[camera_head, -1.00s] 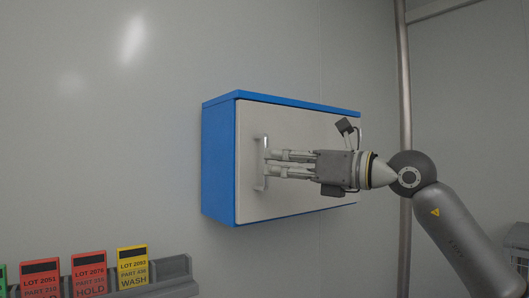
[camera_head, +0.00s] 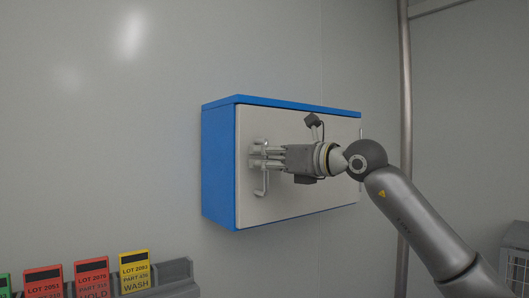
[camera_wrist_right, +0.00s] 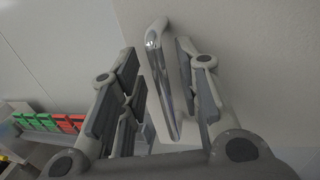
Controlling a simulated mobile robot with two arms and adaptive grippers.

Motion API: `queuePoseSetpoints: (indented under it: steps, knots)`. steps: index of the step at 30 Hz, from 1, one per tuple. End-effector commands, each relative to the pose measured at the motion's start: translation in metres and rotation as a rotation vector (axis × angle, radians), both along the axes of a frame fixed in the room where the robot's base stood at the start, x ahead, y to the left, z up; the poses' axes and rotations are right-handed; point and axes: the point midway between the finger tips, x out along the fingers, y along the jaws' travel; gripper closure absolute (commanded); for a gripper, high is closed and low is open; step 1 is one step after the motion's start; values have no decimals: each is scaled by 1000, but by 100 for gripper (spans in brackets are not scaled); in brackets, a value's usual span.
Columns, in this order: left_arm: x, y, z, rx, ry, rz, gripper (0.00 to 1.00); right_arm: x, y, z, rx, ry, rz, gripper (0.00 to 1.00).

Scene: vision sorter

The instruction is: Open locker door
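The blue wall locker (camera_head: 218,165) hangs on the grey wall, and its pale door (camera_head: 310,205) is closed. An upright metal bar handle (camera_head: 262,185) sits near the door's left edge. My right gripper (camera_head: 257,156) reaches in from the right, with its fingertips at the handle. In the right wrist view, the handle (camera_wrist_right: 160,75) stands between the two spread fingers, closer to the right-hand finger. The fingers are not closed on it. The gripper partly hides the handle's middle in the head view. My left gripper is not in view.
A grey rack (camera_head: 178,272) below left holds a yellow card (camera_head: 134,268), two red cards (camera_head: 91,275) and an edge of a green one. A vertical pipe (camera_head: 403,110) runs right of the locker. The wall left of the locker is bare.

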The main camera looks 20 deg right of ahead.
Motion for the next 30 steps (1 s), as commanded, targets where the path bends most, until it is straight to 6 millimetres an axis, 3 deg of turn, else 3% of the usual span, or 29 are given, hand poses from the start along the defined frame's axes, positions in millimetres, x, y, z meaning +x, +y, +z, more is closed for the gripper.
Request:
queuePoseSetpoints:
  steps: [9, 17, 30]
  knots:
    - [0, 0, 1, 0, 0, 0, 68, 3, 1, -1, 0, 0, 0, 68]
    - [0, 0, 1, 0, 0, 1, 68, 2, 1, -1, 0, 0, 0, 100]
    - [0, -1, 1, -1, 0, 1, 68, -2, -1, -1, 1, 1, 10, 100]
